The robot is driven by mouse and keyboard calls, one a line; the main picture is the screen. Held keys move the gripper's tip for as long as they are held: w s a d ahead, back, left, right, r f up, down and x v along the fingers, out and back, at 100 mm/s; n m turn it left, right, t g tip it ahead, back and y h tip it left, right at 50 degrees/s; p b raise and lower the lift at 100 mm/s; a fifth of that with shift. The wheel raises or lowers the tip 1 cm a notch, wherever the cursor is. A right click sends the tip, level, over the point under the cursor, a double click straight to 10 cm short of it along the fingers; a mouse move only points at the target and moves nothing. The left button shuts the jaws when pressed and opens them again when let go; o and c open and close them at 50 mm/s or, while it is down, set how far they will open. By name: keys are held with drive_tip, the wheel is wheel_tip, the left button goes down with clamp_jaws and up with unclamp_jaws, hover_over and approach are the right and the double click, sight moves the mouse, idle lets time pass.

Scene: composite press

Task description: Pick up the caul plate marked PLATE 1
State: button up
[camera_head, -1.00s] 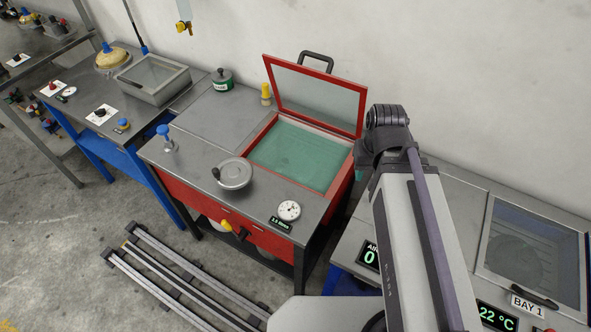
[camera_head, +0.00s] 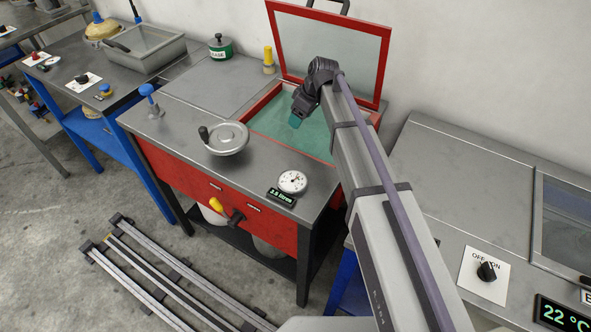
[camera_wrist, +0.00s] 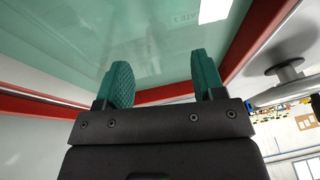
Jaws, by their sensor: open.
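My gripper (camera_head: 295,121) is over the open red-rimmed tank (camera_head: 335,157) in the head view. In the wrist view my gripper (camera_wrist: 160,65) shows two green ribbed fingers spread apart with nothing between them. The tank holds green liquid (camera_head: 310,125). Faint lettering reading like PLATE 1, upside down, shows on the caul plate (camera_wrist: 185,18) at the top of the wrist view, beyond the fingertips. The plate's edges are hard to make out through the green. I cannot tell its depth. In the head view the plate cannot be made out.
The tank's red-framed glass lid (camera_head: 330,50) stands raised at the back. A steel bench (camera_head: 450,180) is to the right.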

sight(288, 132)
drive_tip(key=a+f+n+b, duration=0.1)
drive_tip(key=f+b, duration=0.2)
drive_tip(key=w+a+f+n+b, duration=0.1)
drive_tip(key=f+b, duration=0.2)
drive_tip(key=w+a+f+n+b, duration=0.1)
drive_tip(key=a+f+b, duration=0.1)
drive_tip(key=f+b, duration=0.1)
drive_tip(key=shift+b, duration=0.55)
drive_tip(key=shift+r, duration=0.3)
clamp_jaws()
